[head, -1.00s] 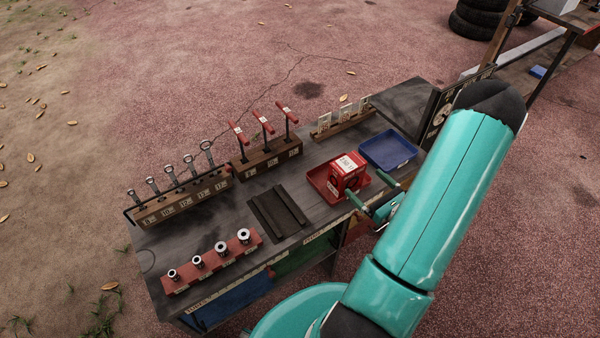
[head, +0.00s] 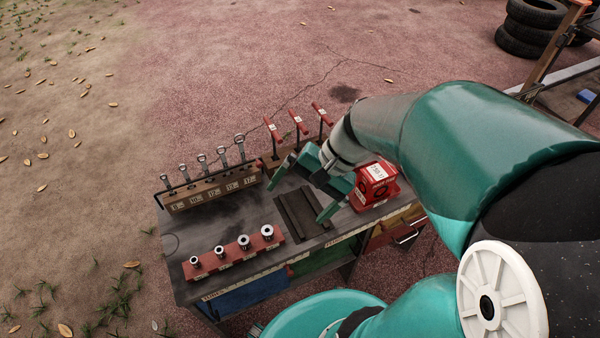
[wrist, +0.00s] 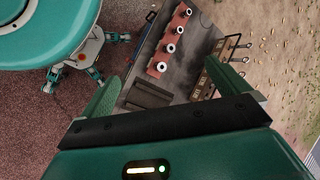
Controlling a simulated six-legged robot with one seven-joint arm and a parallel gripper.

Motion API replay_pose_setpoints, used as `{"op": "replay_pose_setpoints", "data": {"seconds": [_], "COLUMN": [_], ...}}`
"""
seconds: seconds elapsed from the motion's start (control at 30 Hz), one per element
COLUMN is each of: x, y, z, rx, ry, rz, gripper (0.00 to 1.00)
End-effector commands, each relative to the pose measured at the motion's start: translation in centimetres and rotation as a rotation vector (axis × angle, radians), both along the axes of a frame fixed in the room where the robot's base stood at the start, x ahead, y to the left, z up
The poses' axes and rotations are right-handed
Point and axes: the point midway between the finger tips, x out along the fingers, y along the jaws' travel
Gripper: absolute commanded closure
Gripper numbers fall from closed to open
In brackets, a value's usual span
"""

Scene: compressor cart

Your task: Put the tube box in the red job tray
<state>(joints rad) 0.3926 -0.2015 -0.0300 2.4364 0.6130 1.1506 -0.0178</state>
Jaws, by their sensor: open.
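The tube box (head: 376,182) is red with a white label and sits in the red job tray (head: 357,205) at the right end of the cart top. The arm and box hide most of the tray. My gripper (head: 300,197) is open and empty, to the left of the box and above the dark grooved block. In the wrist view the jaws of my gripper (wrist: 176,95) are spread wide with nothing between them. The box and tray do not show in the wrist view.
A red socket rail (head: 232,253) stands at the front left of the cart. A wooden wrench rack (head: 212,188) stands behind it. Red T-handle tools (head: 298,122) rise from a block just behind my gripper. The dark grooved block (head: 303,215) lies mid-cart. Tires (head: 530,28) are far right.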

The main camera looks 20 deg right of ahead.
Motion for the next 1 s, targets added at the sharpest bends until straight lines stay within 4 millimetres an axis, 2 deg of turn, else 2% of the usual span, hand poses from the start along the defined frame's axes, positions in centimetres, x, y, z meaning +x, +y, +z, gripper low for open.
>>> {"op": "replay_pose_setpoints", "data": {"seconds": [0.03,0.3,0.5,0.6,1.0], "x": [-0.5,-2.2,-2.6,-2.6,-2.6], "y": [0.6,1.3,1.5,1.4,1.4], "z": [1.0,6.2,9.4,9.9,9.9], "rx": [-0.088,-0.527,-0.717,-0.748,-0.749], "ry": [-0.055,-0.37,-0.548,-0.575,-0.574], "rz": [0.079,0.415,0.539,0.555,0.555], "gripper": [0.0,0.0,0.0,0.0,0.0]}}
